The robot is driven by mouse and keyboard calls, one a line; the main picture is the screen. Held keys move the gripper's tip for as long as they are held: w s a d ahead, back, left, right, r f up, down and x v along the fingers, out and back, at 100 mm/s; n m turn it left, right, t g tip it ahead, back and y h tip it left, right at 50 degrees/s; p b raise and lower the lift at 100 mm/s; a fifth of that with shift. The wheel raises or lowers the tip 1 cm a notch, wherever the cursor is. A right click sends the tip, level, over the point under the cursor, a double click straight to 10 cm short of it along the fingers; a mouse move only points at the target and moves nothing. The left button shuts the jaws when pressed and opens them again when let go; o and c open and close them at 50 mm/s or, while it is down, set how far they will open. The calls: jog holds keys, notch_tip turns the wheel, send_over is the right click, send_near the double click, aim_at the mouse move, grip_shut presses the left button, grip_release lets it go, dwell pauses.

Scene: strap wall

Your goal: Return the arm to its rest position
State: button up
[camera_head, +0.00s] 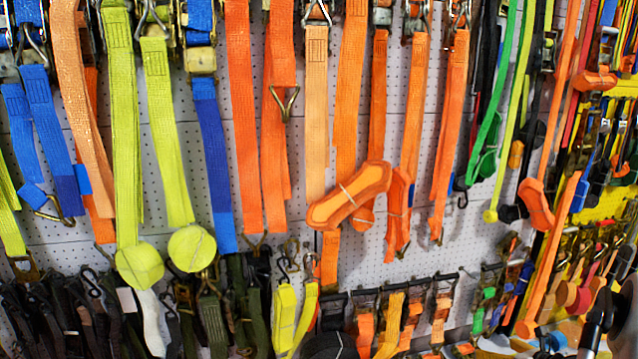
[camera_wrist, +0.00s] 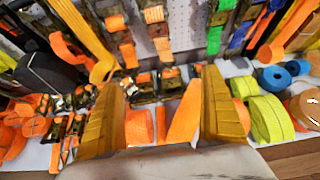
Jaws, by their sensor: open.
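My gripper (camera_wrist: 162,88) shows in the wrist view as two yellowish-brown fingers, spread wide apart at left and right of the middle. It is open. Orange strap pieces (camera_wrist: 180,118) show in the gap between the fingers, beyond them, and neither finger is closed on them. In the head view I cannot make out the gripper. A dark shape at the lower right edge there may be part of my arm, but I cannot tell.
A white pegboard (camera_head: 340,120) carries hanging orange, yellow-green and blue straps, with dark straps and ratchets below. In the wrist view, yellow-green rolls (camera_wrist: 270,118) and a blue roll (camera_wrist: 274,77) lie on a white shelf (camera_wrist: 35,155), right of the gripper. Wooden floor shows at the lower right.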

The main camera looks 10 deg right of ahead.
jog(key=a+r+n+g, duration=0.3)
jog(key=a+r+n, duration=1.2)
jog(key=a+r, duration=0.7)
jog(key=s+a+r+n+g, duration=0.1)
jog(key=s+a+r+n, duration=0.2)
jog(key=s+a+n, duration=0.3)
jog(key=s+a+r+n, duration=0.2)
jog(key=s+a+n, duration=0.15)
jog(key=a, duration=0.35)
jog(key=s+a+n+h, duration=0.1)
jog(key=s+a+n, duration=0.5)
jog(key=s+n, duration=0.4)
jog(key=shift+s+a+n, duration=0.25)
jog(key=shift+s+n, duration=0.1)
jog(key=shift+s, duration=0.55)
jog(key=shift+d+r, duration=0.1)
